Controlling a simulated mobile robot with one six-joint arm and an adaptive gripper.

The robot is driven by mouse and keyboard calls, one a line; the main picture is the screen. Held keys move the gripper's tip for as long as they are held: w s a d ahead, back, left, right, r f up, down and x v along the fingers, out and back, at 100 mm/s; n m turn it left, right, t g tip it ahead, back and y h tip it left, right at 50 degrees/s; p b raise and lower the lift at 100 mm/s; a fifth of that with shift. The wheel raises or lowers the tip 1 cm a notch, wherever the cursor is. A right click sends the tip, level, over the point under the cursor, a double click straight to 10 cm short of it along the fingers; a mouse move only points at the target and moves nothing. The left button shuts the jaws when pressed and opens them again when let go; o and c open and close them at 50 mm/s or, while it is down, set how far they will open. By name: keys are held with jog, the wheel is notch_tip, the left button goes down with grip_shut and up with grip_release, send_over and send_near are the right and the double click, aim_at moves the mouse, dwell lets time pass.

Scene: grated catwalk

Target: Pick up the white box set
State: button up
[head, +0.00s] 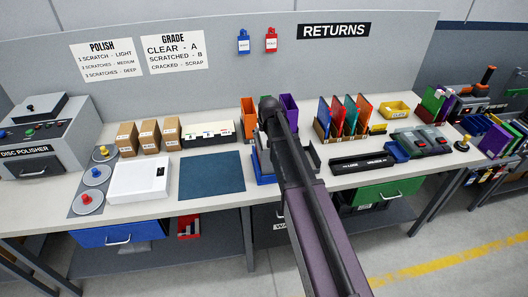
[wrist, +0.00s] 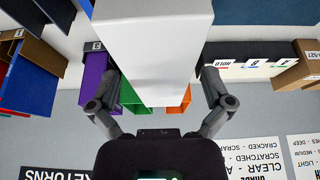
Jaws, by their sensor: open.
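A white box (wrist: 150,30), which looks like the white box set, fills the upper middle of the wrist view, close to the camera. Its near edge and a shaded lower face show. My gripper (wrist: 160,78) is open, with one dark finger on each side of this box. A gap shows beside the box at the fingers, and I cannot tell whether either touches it. In the head view my arm covers the box and most of my gripper; one dark finger shows right of the arm.
Purple (head: 289,108) and orange bins stand behind my arm. A blue mat (head: 212,174) and a white flat device (head: 140,180) lie left. Coloured cases (head: 350,115) stand in a rack to the right, with a black bar (head: 362,164) in front. A grey panel backs the bench.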

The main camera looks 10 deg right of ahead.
jog(key=shift+f, duration=0.15)
dwell(0.4)
jog(key=shift+s, duration=0.1)
jog(key=c, duration=1.4)
